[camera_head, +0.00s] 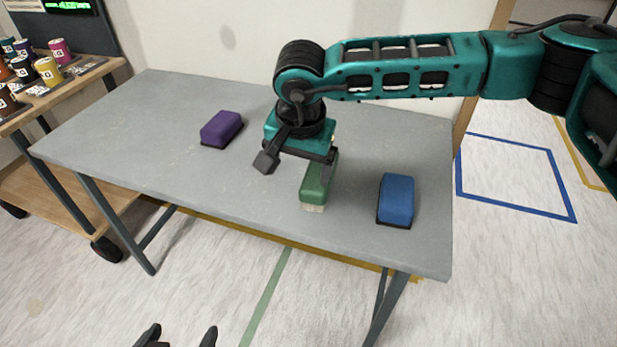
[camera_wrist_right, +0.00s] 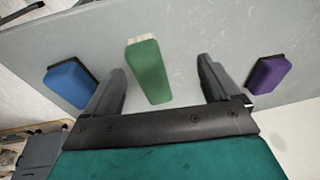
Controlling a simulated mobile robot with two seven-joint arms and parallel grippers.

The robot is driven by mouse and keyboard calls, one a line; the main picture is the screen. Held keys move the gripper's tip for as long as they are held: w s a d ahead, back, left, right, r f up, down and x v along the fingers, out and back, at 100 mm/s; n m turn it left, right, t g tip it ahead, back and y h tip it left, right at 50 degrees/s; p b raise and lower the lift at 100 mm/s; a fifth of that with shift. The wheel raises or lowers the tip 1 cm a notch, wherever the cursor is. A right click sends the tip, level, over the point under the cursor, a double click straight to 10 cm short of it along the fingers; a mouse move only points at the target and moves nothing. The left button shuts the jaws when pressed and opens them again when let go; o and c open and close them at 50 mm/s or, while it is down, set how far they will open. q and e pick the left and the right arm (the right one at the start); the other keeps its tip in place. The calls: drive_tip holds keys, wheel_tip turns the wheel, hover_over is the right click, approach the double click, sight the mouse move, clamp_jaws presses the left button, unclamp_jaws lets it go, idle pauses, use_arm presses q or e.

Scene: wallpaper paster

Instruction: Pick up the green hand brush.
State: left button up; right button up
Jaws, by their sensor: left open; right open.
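The green hand brush (camera_head: 315,188) lies on the grey table near its front edge, with pale bristles showing at its near end. Its far part is hidden under my right gripper (camera_head: 300,165) in the head view. In the right wrist view the green brush (camera_wrist_right: 148,72) shows between the two open fingers of my right gripper (camera_wrist_right: 162,76), closer to the left finger. Neither finger visibly touches it. My left gripper (camera_head: 178,337) is open and empty at the bottom edge of the head view, in front of the table; only its fingertips show.
A blue brush (camera_head: 396,199) lies to the right of the green one, and a purple brush (camera_head: 221,128) lies further back on the left. The grey table (camera_head: 120,140) is otherwise clear. A wooden cart (camera_head: 70,95) with several cans stands at the left.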

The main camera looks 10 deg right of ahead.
drive_tip(key=t+h, duration=0.1)
drive_tip(key=h, duration=0.1)
approach(320, 168)
drive_tip(key=shift+w+d+f+n, duration=0.1)
drive_tip(key=shift+w+d+n, duration=0.15)
drive_tip(key=shift+n, duration=0.05)
drive_tip(key=x, duration=0.5)
drive_tip(key=shift+w+f+b, duration=0.15)
drive_tip(key=shift+f+b, duration=0.25)
drive_tip(key=x, duration=0.6)
drive_tip(key=shift+s+a+f+b, duration=0.15)
drive_tip(key=shift+s+f+b, duration=0.05)
drive_tip(key=shift+f+b, duration=0.15)
drive_tip(key=shift+r, duration=0.1)
drive_tip(key=c, duration=1.1)
drive_tip(key=shift+c, duration=0.2)
drive_tip(key=shift+r, duration=0.1)
wheel_tip(320, 168, up, 20)
drive_tip(key=p, duration=0.2)
